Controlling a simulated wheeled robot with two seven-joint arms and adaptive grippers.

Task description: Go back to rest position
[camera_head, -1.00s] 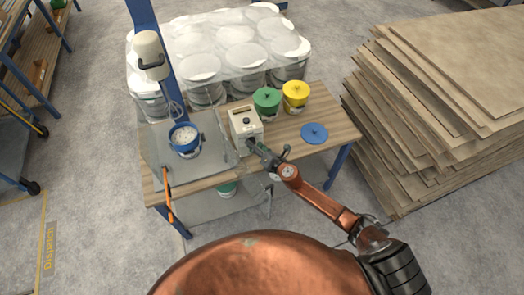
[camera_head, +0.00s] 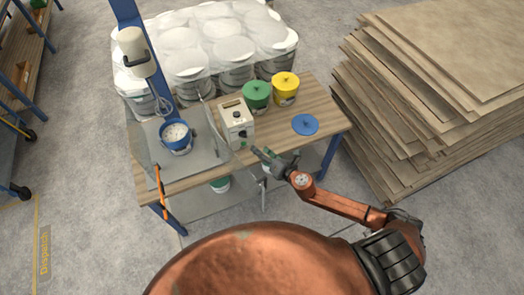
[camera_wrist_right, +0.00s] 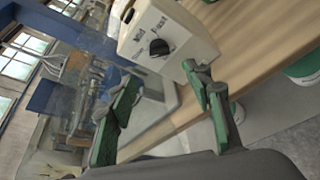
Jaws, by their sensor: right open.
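My right gripper (camera_head: 262,156) is open and empty at the front edge of the wooden table (camera_head: 215,178). It is just in front and to the right of a beige control box (camera_head: 236,122) with a black knob, with a small gap between them. In the right wrist view, the two green-padded fingers of the gripper (camera_wrist_right: 165,108) are spread apart, and the box (camera_wrist_right: 165,38) with its dial is beyond them. My left gripper is not in view.
A blue pot (camera_head: 176,137) stands under a mixer (camera_head: 136,50) behind a clear screen. A green pot (camera_head: 256,96), a yellow pot (camera_head: 285,88) and a blue lid (camera_head: 305,125) are on the table. Stacked boards (camera_head: 430,100) stand at right. The front floor is open.

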